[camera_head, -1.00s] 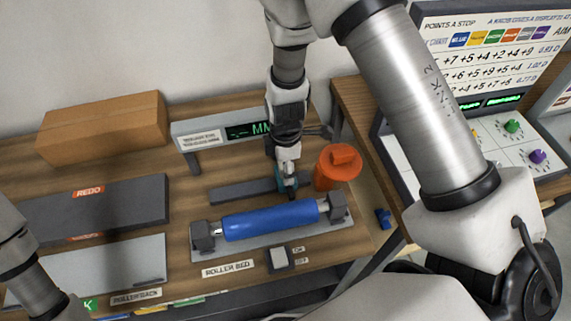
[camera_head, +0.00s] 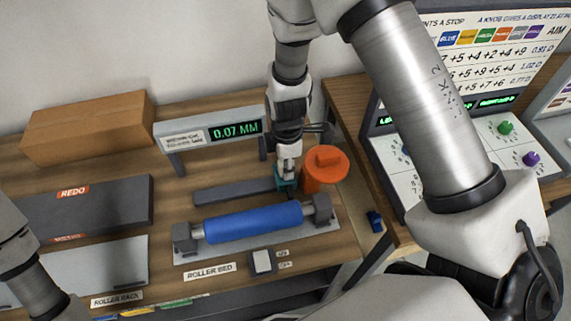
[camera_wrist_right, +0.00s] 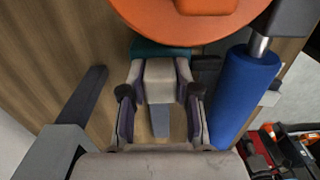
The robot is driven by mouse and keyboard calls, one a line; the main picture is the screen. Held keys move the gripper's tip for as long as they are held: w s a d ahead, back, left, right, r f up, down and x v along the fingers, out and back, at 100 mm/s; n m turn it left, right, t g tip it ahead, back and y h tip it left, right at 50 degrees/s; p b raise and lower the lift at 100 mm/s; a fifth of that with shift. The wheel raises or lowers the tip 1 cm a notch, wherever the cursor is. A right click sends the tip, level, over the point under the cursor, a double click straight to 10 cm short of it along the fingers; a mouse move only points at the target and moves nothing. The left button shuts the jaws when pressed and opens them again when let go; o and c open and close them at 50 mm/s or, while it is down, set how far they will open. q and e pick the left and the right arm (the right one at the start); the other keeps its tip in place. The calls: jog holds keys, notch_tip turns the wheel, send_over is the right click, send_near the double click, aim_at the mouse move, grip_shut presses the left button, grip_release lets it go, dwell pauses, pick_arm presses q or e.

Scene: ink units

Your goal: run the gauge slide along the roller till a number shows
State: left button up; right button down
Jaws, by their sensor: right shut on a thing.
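The blue roller (camera_head: 253,222) lies across its grey roller bed. A dark rail (camera_head: 232,194) runs behind it, and the teal gauge slide (camera_head: 286,184) is at the rail's right end, behind the roller's right part. My right gripper (camera_head: 288,170) is shut on the slide from above. In the right wrist view, the gripper (camera_wrist_right: 160,100) has its fingers on both sides of a pale block on the teal slide (camera_wrist_right: 155,50). The gauge display (camera_head: 235,130) reads 0.07 MM in green. My left gripper is not in view; only my left arm shows.
An orange lidded canister (camera_head: 325,163) stands close right of the slide. A small switch pad (camera_head: 262,261) sits in front of the roller bed. A cardboard box (camera_head: 88,127) and a dark REDO tray (camera_head: 80,213) are on the left. A knob panel (camera_head: 500,150) stands at right.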

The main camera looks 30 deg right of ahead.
jog(key=c, duration=0.8)
grip_release()
jog(key=shift+c, duration=0.2)
jog(key=shift+d, duration=0.2)
notch_tip(320, 180, up, 12)
